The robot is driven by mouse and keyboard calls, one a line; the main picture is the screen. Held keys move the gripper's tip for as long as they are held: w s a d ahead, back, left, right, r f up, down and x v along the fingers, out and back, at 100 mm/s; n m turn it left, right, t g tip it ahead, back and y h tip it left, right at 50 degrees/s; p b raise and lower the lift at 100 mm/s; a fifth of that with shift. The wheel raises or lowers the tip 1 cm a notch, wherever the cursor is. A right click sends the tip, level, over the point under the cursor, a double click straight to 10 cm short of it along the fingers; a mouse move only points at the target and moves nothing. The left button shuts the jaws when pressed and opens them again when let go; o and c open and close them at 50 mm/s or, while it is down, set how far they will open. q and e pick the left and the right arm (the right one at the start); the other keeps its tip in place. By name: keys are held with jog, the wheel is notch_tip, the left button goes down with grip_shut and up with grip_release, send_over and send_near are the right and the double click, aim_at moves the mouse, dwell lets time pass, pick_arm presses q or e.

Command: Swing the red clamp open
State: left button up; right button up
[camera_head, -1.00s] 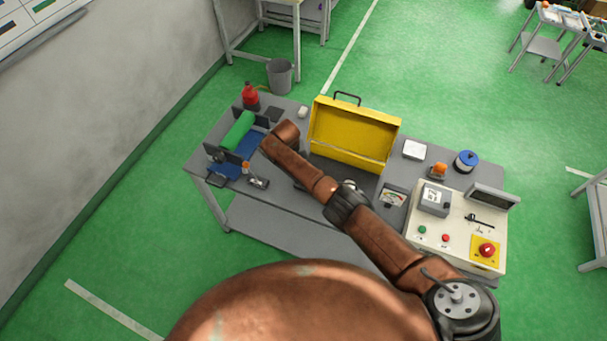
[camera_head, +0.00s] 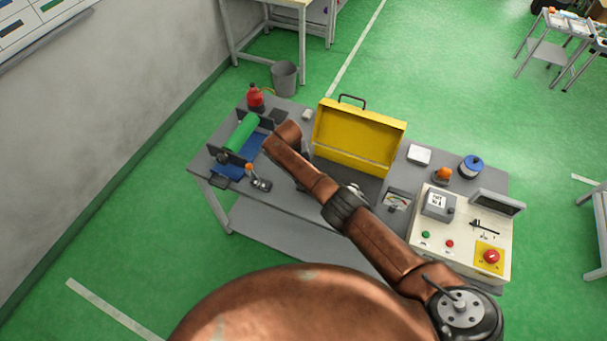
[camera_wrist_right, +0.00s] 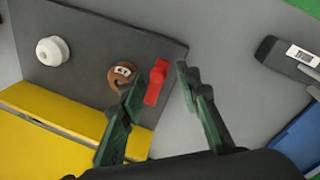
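The red clamp (camera_wrist_right: 156,82) is a small red bar lying on a dark plate (camera_wrist_right: 80,70), beside a brown ring-shaped part (camera_wrist_right: 119,75), in the right wrist view. My right gripper (camera_wrist_right: 160,77) is open, with its two green-padded fingers on either side of the clamp. A visible gap separates the clamp from the right-hand finger; contact on the other side cannot be told. In the head view my right arm reaches over the bench, its gripper is hidden behind the arm, and I cannot make out the clamp. My left gripper is not in view.
A yellow toolbox (camera_head: 358,135) stands open beside my arm on the grey bench (camera_head: 225,158). A white knob (camera_wrist_right: 53,50) sits on the dark plate.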

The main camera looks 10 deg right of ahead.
notch_tip(320, 180, up, 12)
jog(key=a, duration=0.2)
dwell(0.5)
jog(key=shift+s+a+f, duration=0.1)
jog(key=shift+f, duration=0.1)
dwell(0.3)
